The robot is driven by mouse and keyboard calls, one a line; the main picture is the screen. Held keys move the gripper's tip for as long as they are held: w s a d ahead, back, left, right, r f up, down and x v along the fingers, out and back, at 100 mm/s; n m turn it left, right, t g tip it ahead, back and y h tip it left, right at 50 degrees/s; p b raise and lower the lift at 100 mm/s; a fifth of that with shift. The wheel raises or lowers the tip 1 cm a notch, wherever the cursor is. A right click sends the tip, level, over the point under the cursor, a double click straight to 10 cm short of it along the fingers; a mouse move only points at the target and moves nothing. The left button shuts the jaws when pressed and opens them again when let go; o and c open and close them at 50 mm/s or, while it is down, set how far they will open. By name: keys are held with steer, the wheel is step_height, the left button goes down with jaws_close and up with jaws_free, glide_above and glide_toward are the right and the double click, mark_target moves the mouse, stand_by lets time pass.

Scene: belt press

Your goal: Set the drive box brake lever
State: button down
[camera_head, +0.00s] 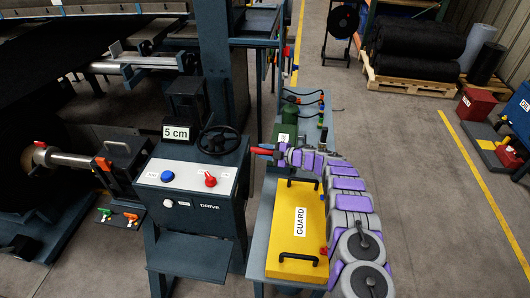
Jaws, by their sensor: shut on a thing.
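The drive box (190,225) is a dark blue-grey cabinet marked DRIVE, left of centre. Its white top panel carries a blue button (167,176) and a red knob (210,180). A black handwheel (219,140) sits at its back right. A short red handle (262,151), which looks like the brake lever, sticks out beside the box's right side. My gripper (277,153) is at the end of my purple and grey arm and is shut on this red handle. The fingertips are small in view, and the lever's pivot cannot be made out.
A yellow GUARD cover (297,246) with two black handles lies on a bench right of the box, just under my arm. A green bottle (290,112) and hoses stand behind. Rollers and the press frame fill the left.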

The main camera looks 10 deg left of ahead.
steer(key=shift+s+d, duration=0.15)
steer(key=shift+s, duration=0.05)
steer(key=s+p, duration=0.1)
steer(key=s+r+n+p, duration=0.1)
steer(key=s+p, duration=0.1)
steer(key=shift+t, duration=0.4)
steer(key=s+f+n+y+b, duration=0.1)
steer(key=s+n, duration=0.1)
steer(key=s, duration=1.2)
steer(key=shift+a+f+t, duration=0.25)
steer(key=shift+t, duration=0.15)
steer(key=shift+f, duration=0.1)
steer(key=c, duration=1.1)
jaws_free()
steer(key=shift+o, duration=1.4)
steer(key=shift+w+n, duration=0.1)
steer(key=shift+n, duration=0.2)
